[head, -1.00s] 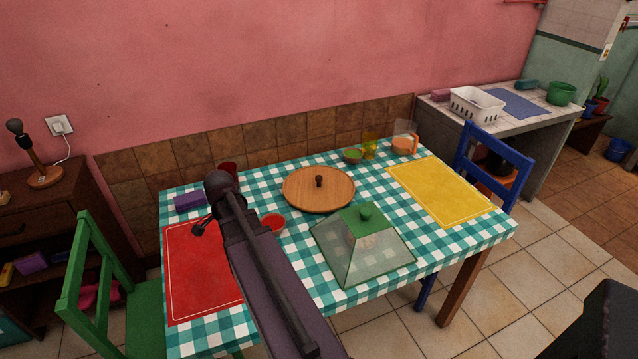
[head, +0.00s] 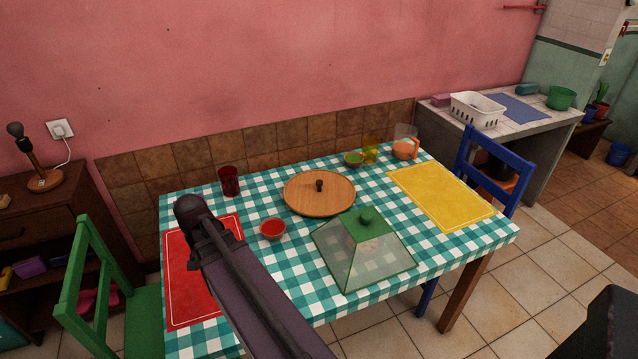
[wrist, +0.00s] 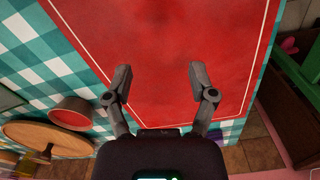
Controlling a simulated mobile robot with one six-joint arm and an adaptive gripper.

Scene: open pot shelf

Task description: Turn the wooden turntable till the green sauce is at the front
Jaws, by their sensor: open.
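The round wooden turntable (head: 333,204) lies flat on the table with a dark knob (head: 319,186) at its centre and nothing else on it. A small bowl of green sauce (head: 354,159) stands on the cloth just beyond its back right edge. A bowl of red sauce (head: 272,229) stands on the cloth at its front left. In the wrist view, the red sauce bowl (wrist: 72,112) and turntable (wrist: 30,131) show at the left.
A clear cover with a green knob (head: 366,240) stands right of the red sauce, in front of the turntable. The yellow placemat (head: 440,192) is bare.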

